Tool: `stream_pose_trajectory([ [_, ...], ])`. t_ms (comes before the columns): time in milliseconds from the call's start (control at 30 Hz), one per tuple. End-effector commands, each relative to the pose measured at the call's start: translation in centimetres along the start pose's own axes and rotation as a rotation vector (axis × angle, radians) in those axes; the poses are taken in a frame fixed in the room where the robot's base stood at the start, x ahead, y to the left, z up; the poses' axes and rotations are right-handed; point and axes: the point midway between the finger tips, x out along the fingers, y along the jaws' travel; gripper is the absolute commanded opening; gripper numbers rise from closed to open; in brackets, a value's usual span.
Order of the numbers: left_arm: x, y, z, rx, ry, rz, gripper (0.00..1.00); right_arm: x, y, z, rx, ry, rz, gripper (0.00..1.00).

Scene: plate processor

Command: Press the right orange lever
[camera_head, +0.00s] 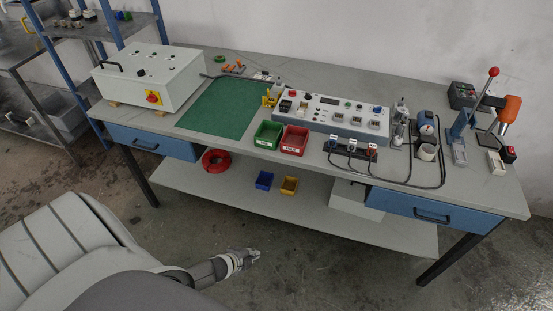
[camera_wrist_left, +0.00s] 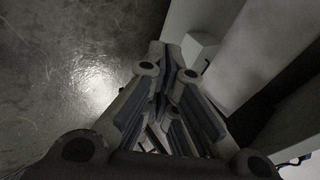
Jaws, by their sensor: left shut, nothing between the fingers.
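My left gripper (camera_head: 255,255) is low in front of the bench, far from the lever and touching nothing that I can see. In the left wrist view my left gripper (camera_wrist_left: 172,55) has its fingers together, with nothing between them. The lever does not show in that view. My right gripper is not in view.
A red-knobbed lever (camera_head: 493,72) stands beside the orange one. The bench holds a control panel (camera_head: 333,112), green bin (camera_head: 268,134), red bin (camera_head: 294,139), white box (camera_head: 150,75) and cables. Blue drawers (camera_head: 438,212) and a lower shelf (camera_head: 330,225) are below. Floor in front is clear.

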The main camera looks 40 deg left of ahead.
Motion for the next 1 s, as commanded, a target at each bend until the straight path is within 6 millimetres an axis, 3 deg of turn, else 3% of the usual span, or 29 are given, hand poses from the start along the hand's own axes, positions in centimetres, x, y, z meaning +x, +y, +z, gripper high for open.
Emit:
stream_pose_trajectory([
  [33,-1.6,6.1,0.0,-0.199,-0.064,0.095,0.00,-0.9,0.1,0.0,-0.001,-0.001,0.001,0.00],
  [100,-3.7,13.3,0.1,-0.443,-0.162,0.202,0.00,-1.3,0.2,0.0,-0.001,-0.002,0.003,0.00],
  [200,-7.2,21.5,-0.6,-0.706,-0.291,0.319,0.00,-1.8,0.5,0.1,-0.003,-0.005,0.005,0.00],
  [333,-10.7,28.0,-1.8,-0.913,-0.412,0.410,0.00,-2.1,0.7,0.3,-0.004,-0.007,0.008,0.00],
  [400,-11.8,29.8,-2.1,-0.970,-0.450,0.434,0.00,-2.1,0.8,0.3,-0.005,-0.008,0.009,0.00],
  [500,-12.5,30.9,-2.4,-1.007,-0.475,0.450,0.00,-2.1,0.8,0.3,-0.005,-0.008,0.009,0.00],
  [1000,-12.5,30.9,-2.4,-1.006,-0.474,0.449,0.00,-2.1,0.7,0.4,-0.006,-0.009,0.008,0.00],
])
